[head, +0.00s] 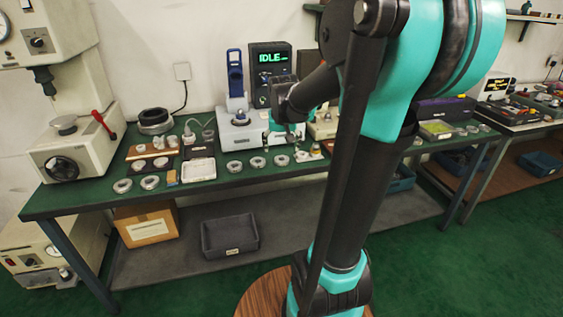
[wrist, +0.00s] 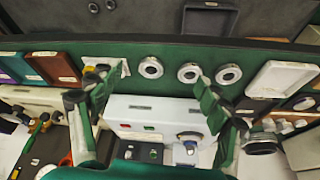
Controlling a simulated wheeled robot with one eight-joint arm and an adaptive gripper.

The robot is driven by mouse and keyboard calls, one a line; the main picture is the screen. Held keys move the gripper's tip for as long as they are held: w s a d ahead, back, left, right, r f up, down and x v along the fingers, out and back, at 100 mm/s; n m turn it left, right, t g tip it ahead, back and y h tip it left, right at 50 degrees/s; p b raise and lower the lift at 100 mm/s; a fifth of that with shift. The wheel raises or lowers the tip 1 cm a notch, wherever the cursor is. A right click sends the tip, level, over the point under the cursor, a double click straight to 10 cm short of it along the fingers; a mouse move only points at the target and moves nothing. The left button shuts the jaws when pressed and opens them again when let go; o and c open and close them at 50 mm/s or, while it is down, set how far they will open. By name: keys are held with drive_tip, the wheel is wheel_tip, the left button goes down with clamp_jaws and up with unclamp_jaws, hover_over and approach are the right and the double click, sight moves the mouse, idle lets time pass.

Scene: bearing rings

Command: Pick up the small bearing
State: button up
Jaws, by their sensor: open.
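Three metal bearing rings lie in a row along the green bench's front edge. In the wrist view they are the left ring (wrist: 151,67), the middle ring (wrist: 188,73) and the right ring (wrist: 229,74). The head view shows the same row as a right ring (head: 281,160), a middle ring (head: 257,162) and a left ring (head: 235,166). They look close in size, and I cannot tell surely which is the small bearing. My gripper (wrist: 154,82) is open and empty, its fingers spread wide. In the head view my gripper (head: 287,140) hangs above the bench near the right ring.
A white tray (head: 198,169) lies left of the row, with more rings (head: 149,182) further left. A grey instrument (head: 240,130) stands behind, beside a display reading IDLE (head: 270,58). A press (head: 75,150) stands at the left end. A dark bin (head: 229,236) sits below.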

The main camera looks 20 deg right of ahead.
drive_tip(key=w+d+r, duration=0.1)
drive_tip(key=w+r, duration=0.2)
drive_tip(key=w, duration=0.3)
approach(281, 156)
drive_tip(key=shift+s+a+f+m, duration=0.2)
drive_tip(key=shift+s+f+m, duration=0.2)
drive_tip(key=shift+s+f, duration=0.35)
drive_tip(key=shift+x, duration=3.25)
drive_tip(key=shift+s, duration=0.1)
drive_tip(key=c, duration=1.4)
